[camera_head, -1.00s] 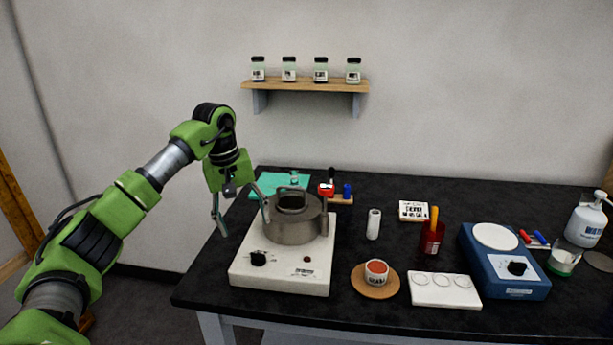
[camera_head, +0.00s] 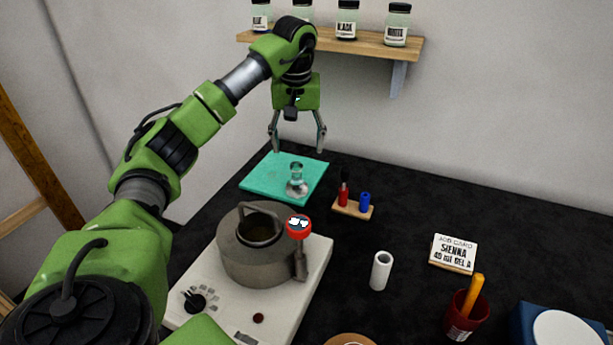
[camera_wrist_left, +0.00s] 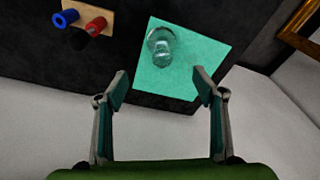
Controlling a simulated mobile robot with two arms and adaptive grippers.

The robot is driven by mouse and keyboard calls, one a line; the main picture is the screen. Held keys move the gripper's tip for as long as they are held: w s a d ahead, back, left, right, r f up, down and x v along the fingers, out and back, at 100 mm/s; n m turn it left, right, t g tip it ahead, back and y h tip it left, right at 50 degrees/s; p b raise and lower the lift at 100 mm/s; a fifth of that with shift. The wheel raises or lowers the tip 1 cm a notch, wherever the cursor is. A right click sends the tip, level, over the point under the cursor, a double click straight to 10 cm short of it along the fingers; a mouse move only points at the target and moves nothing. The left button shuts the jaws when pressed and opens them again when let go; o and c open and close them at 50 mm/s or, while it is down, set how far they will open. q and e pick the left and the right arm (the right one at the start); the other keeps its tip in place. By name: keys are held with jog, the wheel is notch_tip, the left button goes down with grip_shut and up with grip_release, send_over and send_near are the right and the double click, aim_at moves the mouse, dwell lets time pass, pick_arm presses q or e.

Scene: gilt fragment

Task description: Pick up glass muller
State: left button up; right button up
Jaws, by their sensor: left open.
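The glass muller (camera_head: 297,182) is a clear glass piece with a narrow upper part and a wider base. It stands on a teal mat (camera_head: 262,187) at the back left of the black table. It also shows in the left wrist view (camera_wrist_left: 160,46), on the mat (camera_wrist_left: 180,79) beyond the fingertips. My left gripper (camera_head: 297,150) is open and empty, pointing down above the mat's far side. In the left wrist view its two fingers (camera_wrist_left: 160,88) are wide apart with nothing between them. My right gripper is in neither current view.
A grey metal pot (camera_head: 262,262) stands on a white hotplate (camera_head: 312,275) in front of the mat. A wooden rack (camera_head: 352,209) with red and blue pieces is to the right. A wooden shelf (camera_head: 370,46) with jars is on the wall behind. Bare table lies right of the rack.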

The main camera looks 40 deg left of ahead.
aim_at(297, 179)
pick_arm(q)
jog(key=f, duration=0.6)
jog(key=shift+a+f, duration=0.1)
jog(key=shift+a, duration=0.25)
jog(key=shift+w+f, duration=0.25)
jog(key=shift+f, duration=0.35)
jog(key=f, duration=0.3)
jog(key=f+p, duration=0.1)
jog(key=f, duration=0.1)
jog(key=shift+w+a, duration=0.15)
jog(key=shift+a, duration=0.1)
jog(key=shift+r, duration=0.1)
jog(key=c, duration=1.4)
